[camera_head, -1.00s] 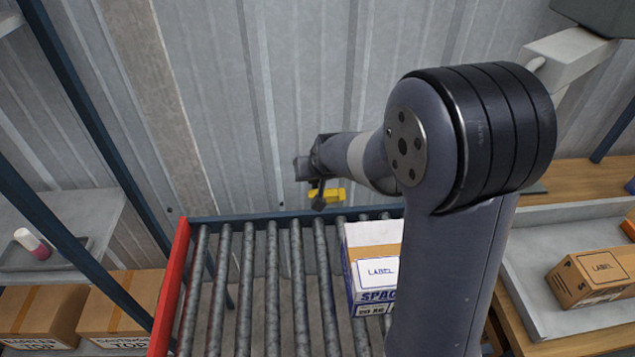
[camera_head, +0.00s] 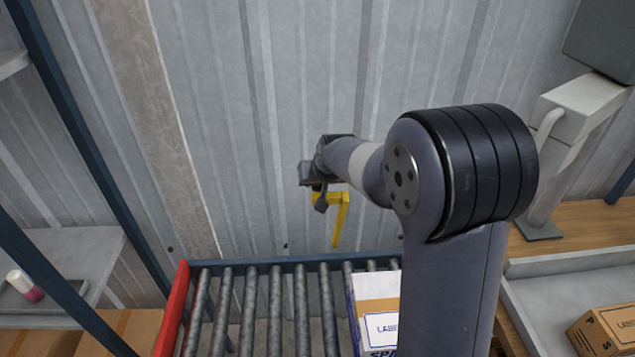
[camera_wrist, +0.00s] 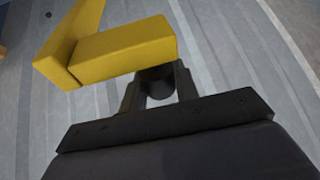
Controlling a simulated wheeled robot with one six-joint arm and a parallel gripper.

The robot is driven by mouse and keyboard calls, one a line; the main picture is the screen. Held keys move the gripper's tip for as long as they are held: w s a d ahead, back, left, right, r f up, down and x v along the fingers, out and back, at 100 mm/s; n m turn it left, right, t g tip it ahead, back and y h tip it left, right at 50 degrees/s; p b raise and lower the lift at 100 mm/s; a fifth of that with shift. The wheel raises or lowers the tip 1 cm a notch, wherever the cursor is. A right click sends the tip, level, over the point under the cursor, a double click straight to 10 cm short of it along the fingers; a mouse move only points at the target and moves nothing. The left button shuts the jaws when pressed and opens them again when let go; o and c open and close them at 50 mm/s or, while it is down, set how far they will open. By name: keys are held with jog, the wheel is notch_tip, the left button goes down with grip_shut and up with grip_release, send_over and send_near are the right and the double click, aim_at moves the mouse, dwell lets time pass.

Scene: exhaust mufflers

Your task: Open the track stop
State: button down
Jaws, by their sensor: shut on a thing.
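The yellow L-shaped piece, which looks like the track stop (camera_head: 340,215), shows above the conveyor's far rail. One leg runs level and the other slants down toward the rail. How it joins the rail is unclear. In the wrist view, the yellow bar (camera_wrist: 125,48) lies just beyond my fingers. My gripper (camera_head: 318,186) is beside its upper end. In the wrist view, my gripper (camera_wrist: 157,88) is shut on a dark round knob (camera_wrist: 158,82) at the yellow bar. The fingers partly hide the knob.
The roller conveyor (camera_head: 276,315) has a red end piece (camera_head: 174,305) on its left. A white-and-brown labelled box (camera_head: 375,300) stands on the rollers, partly behind my arm. A corrugated wall (camera_head: 230,120) is close behind. Shelves stand left, a bench right.

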jog(key=c, duration=1.1)
grip_release()
jog(key=b+v, duration=0.2)
jog(key=v, duration=0.8)
jog(key=shift+s+r, duration=0.2)
jog(key=shift+r, duration=0.1)
jog(key=shift+w+f, duration=0.1)
jog(key=p+x, duration=0.2)
jog(key=x, duration=0.8)
jog(key=shift+w+f, duration=0.15)
jog(key=shift+f, duration=0.1)
jog(key=shift+r, duration=0.1)
